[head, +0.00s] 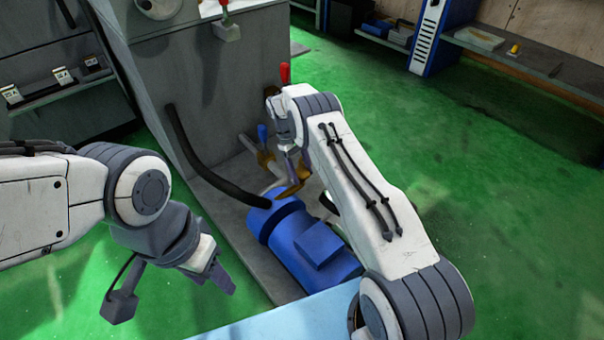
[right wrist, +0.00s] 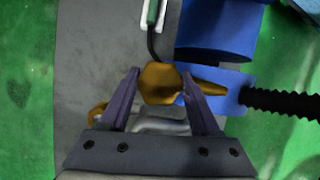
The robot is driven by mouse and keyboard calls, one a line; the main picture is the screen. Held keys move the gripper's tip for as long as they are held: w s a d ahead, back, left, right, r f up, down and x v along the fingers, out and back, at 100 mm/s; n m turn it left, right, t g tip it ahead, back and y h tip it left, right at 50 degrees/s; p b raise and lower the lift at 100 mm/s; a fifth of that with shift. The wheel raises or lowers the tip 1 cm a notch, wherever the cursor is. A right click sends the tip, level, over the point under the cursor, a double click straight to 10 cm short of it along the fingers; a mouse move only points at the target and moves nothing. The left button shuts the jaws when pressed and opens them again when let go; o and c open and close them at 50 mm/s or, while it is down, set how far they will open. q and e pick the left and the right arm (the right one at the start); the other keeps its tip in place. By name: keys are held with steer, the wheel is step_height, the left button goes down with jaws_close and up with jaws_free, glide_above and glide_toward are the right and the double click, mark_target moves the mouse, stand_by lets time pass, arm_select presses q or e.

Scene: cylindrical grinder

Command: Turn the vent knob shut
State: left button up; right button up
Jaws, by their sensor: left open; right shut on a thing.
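A brass-coloured knob (right wrist: 160,82) sits between the fingers of my right gripper (right wrist: 162,88) in the right wrist view. The gripper is shut on it, with a finger on each side. In the head view my right gripper (head: 288,172) reaches down beside the grey machine, just above the blue motor-like unit (head: 318,245). Brass colour (head: 293,190) shows at its fingertips there, partly hidden by the gripper. My left gripper (head: 222,276) is open and empty, low at the left of the blue unit and apart from everything.
A black hose (head: 205,165) runs down the machine's side to the blue unit. Brass fittings with a blue lever (head: 262,132) stand behind my right gripper. A red handle (head: 285,72) rises farther back. The green floor (head: 500,190) at the right is open.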

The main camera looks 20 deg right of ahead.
arm_select(q)
steer(key=shift+f, duration=0.2)
arm_select(e)
steer(key=shift+m+y, duration=0.3)
steer(key=shift+m, duration=0.3)
steer(key=o, duration=1.4)
